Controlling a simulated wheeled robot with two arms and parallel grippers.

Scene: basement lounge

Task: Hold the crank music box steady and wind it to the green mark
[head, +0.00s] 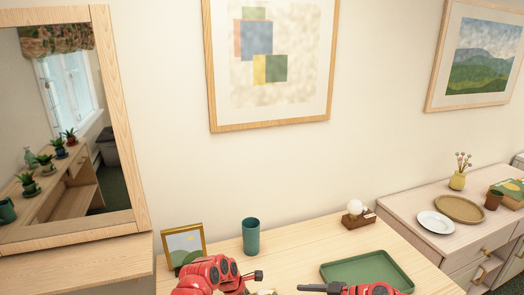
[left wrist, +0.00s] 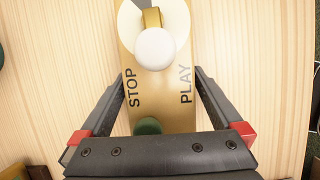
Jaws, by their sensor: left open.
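In the left wrist view the music box (left wrist: 160,98) is a narrow tan-gold body marked STOP and PLAY, lying below my left gripper (left wrist: 163,72). It has a white dial (left wrist: 182,22) with a grey wedge, a brass crank arm (left wrist: 152,17) and a white round knob (left wrist: 155,48). A dark green round spot (left wrist: 148,126) is partly hidden by the gripper. My left gripper is open, its fingers either side of the box; contact is unclear. In the head view my left gripper (head: 258,275) and right gripper (head: 302,288) are at the bottom, the box mostly hidden.
On the wooden desk (head: 305,255) stand a framed picture (head: 184,246), a teal cup (head: 251,236), a brown holder with a white ball (head: 356,213) and a green tray (head: 366,269). A dresser (head: 405,212) with a plate (head: 436,222) is to the right.

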